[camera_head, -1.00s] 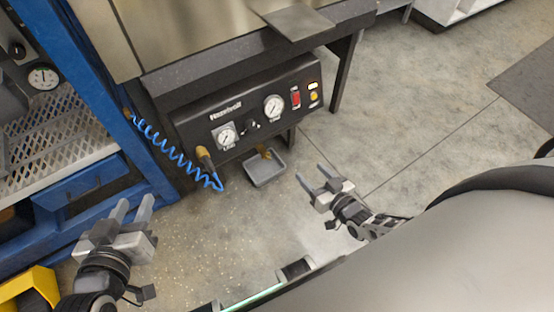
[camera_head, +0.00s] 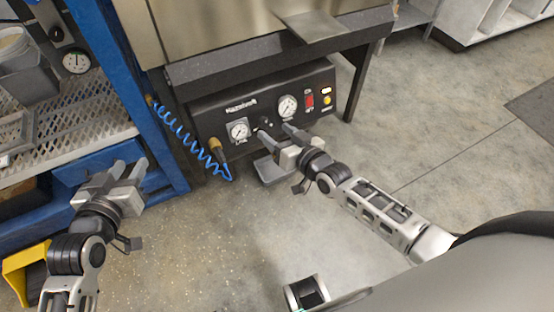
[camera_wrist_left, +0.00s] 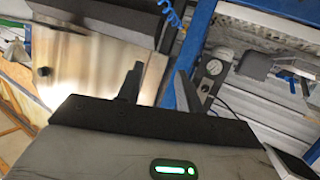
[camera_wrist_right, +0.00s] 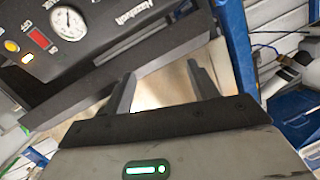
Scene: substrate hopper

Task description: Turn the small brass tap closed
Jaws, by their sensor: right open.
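The small brass tap is not visible now; my right gripper covers the spot under the black panel (camera_head: 270,95) where brass showed earlier. My right gripper (camera_head: 275,131) is in front of the panel's lower edge, fingers apart and empty, pointing at the panel. Its open fingers also show in the right wrist view (camera_wrist_right: 160,85), with no tap between them. My left gripper (camera_head: 131,168) is open and empty at the left, near the blue frame. Its spread fingers show in the left wrist view (camera_wrist_left: 155,80).
The blue frame (camera_head: 125,80) stands at the left. Floor at the right is open.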

